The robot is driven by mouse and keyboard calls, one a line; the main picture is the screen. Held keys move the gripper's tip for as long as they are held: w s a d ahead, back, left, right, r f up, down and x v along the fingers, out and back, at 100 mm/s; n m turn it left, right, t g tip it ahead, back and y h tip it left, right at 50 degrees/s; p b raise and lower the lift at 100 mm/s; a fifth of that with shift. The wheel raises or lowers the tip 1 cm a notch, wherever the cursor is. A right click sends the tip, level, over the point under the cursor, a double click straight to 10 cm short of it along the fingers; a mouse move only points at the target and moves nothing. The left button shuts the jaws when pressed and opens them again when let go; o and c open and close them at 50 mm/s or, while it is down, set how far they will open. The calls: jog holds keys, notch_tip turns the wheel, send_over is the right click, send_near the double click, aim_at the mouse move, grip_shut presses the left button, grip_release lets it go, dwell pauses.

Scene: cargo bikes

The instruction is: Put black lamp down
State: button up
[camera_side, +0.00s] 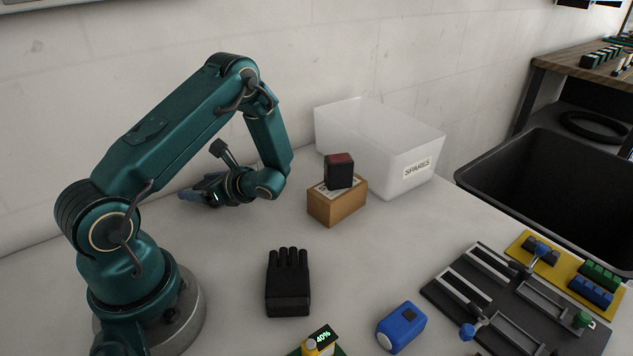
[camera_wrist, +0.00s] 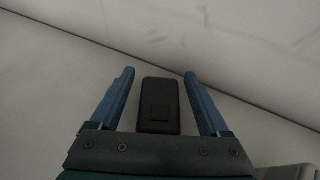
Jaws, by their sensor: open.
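The black lamp (camera_wrist: 160,105), a dark rounded block with a small square on its face, lies between my two blue fingers in the wrist view. My gripper (camera_wrist: 159,73) is open, with a visible gap on each side of the lamp. In the side view my gripper (camera_side: 200,194) is low over the table's back left, close to the wall. The lamp is mostly hidden there by the gripper.
A black block with a red top (camera_side: 339,170) sits on a cardboard box (camera_side: 338,206) before a white SPARES bin (camera_side: 417,170). A black glove (camera_side: 288,285) and blue block (camera_side: 401,327) lie nearer. A grey crate (camera_side: 545,180) stands right. The wall is close behind my gripper.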

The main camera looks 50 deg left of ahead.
jog(key=v, duration=1)
jog(key=shift+w+d+r, duration=0.15)
jog(key=shift+d+r, duration=0.05)
jog(key=shift+d, duration=0.1)
jog(key=shift+w+d+r, duration=0.1)
jog(key=shift+d+r, duration=0.2)
jog(key=shift+d, duration=0.2)
jog(key=s+d+r+n+t+h, duration=0.2)
jog(key=d+r+n+t+h, duration=0.3)
jog(key=d, duration=0.4)
jog(key=s+d+r+n+t+h, duration=0.2)
jog(key=d+r+n+t+h, duration=0.4)
jog(key=d+n+h, duration=0.1)
jog(key=shift+s+d+r+n+h, duration=0.15)
jog(key=shift+s+d+n+h, duration=0.2)
jog(key=shift+d+n, duration=0.6)
jog(key=shift+d+m, duration=0.2)
jog(key=shift+m, duration=0.05)
